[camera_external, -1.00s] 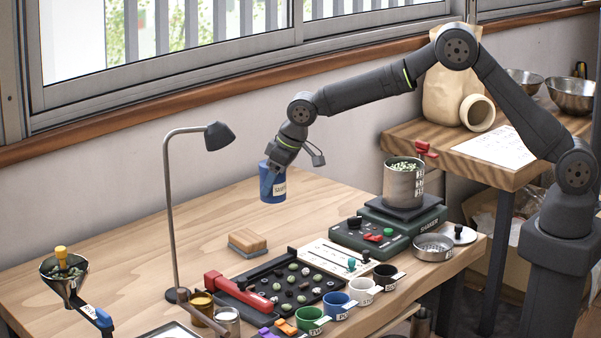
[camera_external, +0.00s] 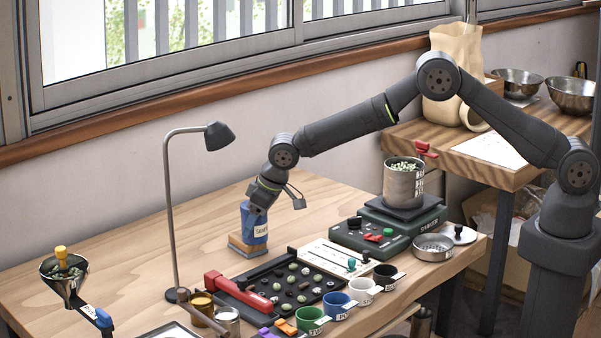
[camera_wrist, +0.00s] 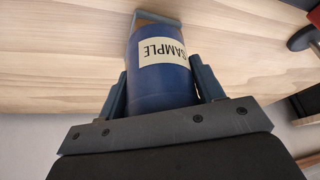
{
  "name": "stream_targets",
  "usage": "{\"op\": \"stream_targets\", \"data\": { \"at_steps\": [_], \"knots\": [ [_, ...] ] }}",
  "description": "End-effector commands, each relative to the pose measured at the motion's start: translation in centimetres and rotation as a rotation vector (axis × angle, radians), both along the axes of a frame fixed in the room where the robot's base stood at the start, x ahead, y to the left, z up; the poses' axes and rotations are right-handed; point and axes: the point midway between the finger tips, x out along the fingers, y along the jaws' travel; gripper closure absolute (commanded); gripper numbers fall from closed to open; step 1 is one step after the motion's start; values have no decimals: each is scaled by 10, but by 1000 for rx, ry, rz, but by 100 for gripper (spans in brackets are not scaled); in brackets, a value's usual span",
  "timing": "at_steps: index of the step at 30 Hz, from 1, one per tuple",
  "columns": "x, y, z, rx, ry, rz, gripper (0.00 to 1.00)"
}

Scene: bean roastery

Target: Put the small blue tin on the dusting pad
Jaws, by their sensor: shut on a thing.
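The small blue tin (camera_external: 254,226) has a pale label reading SAMPLE and stands about upright. My gripper (camera_external: 258,207) is shut on it from above. The dusting pad (camera_external: 236,243), a wooden block with a grey underside, lies on the table directly below the tin. The tin's bottom appears at or just above the pad's top; I cannot tell if they touch. In the wrist view the tin (camera_wrist: 160,80) sits between both fingers, and an edge of the pad (camera_wrist: 150,18) shows beyond it.
A black tray (camera_external: 275,285) of beans with a red handle lies in front of the pad. A lamp (camera_external: 170,220) stands to the left. The table behind the pad is clear.

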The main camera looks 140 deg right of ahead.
Motion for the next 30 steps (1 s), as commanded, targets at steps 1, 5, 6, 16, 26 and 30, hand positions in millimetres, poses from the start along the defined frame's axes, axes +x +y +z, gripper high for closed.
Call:
{"op": "stream_targets", "data": {
  "at_steps": [1,5,6,16,26,30],
  "knots": [
    [0,0,0,0,0,0,65],
    [0,0,-3,1,0,0,65],
    [0,0,-3,1,0,0,33],
    [0,0,-3,1,0,0,17],
    [-5,10,28,-2,-1,0,17],
    [-10,19,54,-1,0,1,17]
  ]
}}
